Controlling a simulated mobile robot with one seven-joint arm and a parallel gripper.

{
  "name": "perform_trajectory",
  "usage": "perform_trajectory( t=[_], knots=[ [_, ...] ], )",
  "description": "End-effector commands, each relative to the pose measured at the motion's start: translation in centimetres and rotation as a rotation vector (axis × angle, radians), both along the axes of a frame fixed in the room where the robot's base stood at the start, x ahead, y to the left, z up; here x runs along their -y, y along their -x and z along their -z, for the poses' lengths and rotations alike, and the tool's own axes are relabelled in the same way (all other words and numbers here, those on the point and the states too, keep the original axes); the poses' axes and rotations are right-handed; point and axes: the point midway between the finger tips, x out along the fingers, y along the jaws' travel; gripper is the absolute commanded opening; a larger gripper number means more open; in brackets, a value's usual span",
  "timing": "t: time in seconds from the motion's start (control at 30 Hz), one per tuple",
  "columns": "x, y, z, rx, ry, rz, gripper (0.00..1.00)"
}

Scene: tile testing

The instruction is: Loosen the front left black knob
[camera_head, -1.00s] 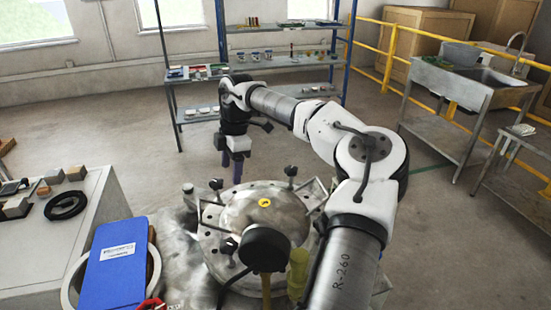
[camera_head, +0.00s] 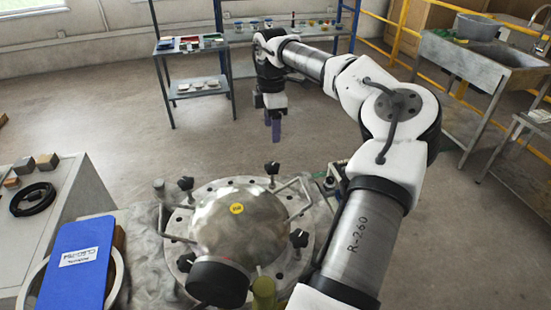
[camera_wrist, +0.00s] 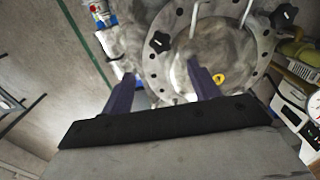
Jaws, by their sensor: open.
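A metal vessel with a domed lid (camera_head: 240,218) and bolted flange stands in front of me. Black knobs sit around the flange: back left (camera_head: 186,184), back right (camera_head: 271,168) and front right (camera_head: 299,238). The front left black knob (camera_head: 187,262) is partly hidden beside a large black cylinder (camera_head: 218,284). My gripper (camera_head: 274,132) points down, empty, beyond the flange's back right side and above it. In the wrist view my gripper (camera_wrist: 161,68) is open, its purple fingers apart. Two black knobs (camera_wrist: 159,42) (camera_wrist: 283,15) and the dome's yellow sticker (camera_wrist: 218,78) show there.
A grey table (camera_head: 75,200) holds blocks and a black ring. Shelves (camera_head: 195,85) stand at the back and a sink (camera_head: 500,65) at right. Bent metal handles (camera_head: 292,190) rise beside the lid.

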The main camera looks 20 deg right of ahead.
Motion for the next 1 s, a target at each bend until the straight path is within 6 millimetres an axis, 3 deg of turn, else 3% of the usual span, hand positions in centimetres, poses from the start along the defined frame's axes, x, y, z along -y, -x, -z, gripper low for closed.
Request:
perform_trajectory(
  t=[0.6,0.8,1.0],
  knots=[
    [-0.1,0.1,11.3,-0.003,-0.002,-0.001,0.61],
    [-0.1,0.0,12.9,-0.001,0.000,-0.002,0.61],
    [-0.1,0.0,13.2,0.000,0.000,-0.002,0.61]
  ],
)
